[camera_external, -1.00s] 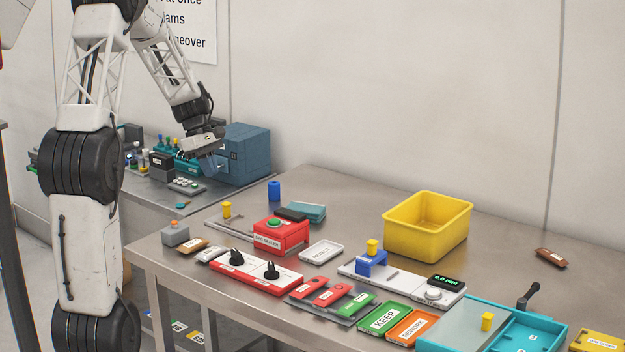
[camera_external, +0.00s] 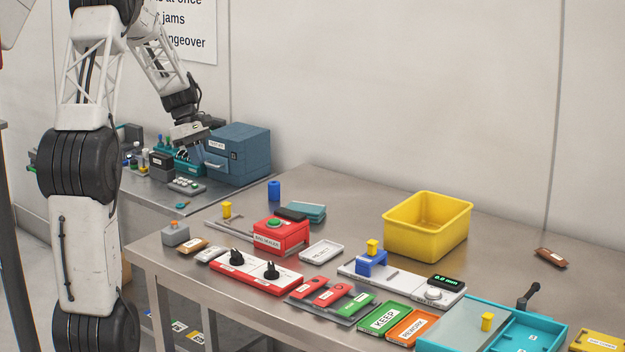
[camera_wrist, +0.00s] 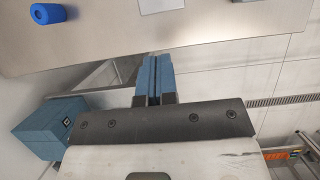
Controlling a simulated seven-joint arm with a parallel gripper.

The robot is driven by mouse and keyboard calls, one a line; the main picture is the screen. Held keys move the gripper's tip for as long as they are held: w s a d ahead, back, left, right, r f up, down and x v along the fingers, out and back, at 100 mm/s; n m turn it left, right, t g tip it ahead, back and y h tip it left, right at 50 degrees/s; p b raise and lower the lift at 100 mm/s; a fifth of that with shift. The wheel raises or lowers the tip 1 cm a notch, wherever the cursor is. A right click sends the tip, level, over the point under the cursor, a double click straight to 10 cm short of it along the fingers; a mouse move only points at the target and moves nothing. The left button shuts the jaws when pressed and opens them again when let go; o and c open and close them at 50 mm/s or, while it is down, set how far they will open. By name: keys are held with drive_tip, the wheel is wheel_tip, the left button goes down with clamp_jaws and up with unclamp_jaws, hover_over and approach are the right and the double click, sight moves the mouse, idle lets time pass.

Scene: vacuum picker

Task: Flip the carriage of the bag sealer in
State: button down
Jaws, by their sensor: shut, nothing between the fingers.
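The bag sealer (camera_external: 281,238) is a red box with a green button and a dark part at its back, on the steel table. A thin rail runs to its left, with a small yellow knob (camera_external: 226,210) standing near it. I cannot tell for sure whether that knob belongs to the carriage. My gripper (camera_external: 200,153) is over the rear side bench, far behind and left of the sealer. In the wrist view its blue fingers (camera_wrist: 155,60) are together and empty. The sealer is not recognisable in the wrist view.
A blue box (camera_external: 238,155) stands on the side bench close to my gripper; it also shows in the wrist view (camera_wrist: 50,132). A blue cylinder (camera_external: 274,190) and teal block (camera_external: 304,211) stand behind the sealer. A yellow bin (camera_external: 428,226) is right; the table behind it is clear.

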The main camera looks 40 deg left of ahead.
drive_tip(key=shift+a, duration=0.25)
drive_tip(key=shift+d+f, duration=0.1)
drive_tip(key=shift+f, duration=0.05)
drive_tip(key=x, duration=0.9)
drive_tip(key=shift+f, duration=0.15)
drive_tip(key=d, duration=0.2)
drive_tip(key=shift+d+f, duration=0.2)
drive_tip(key=shift+d, duration=0.9)
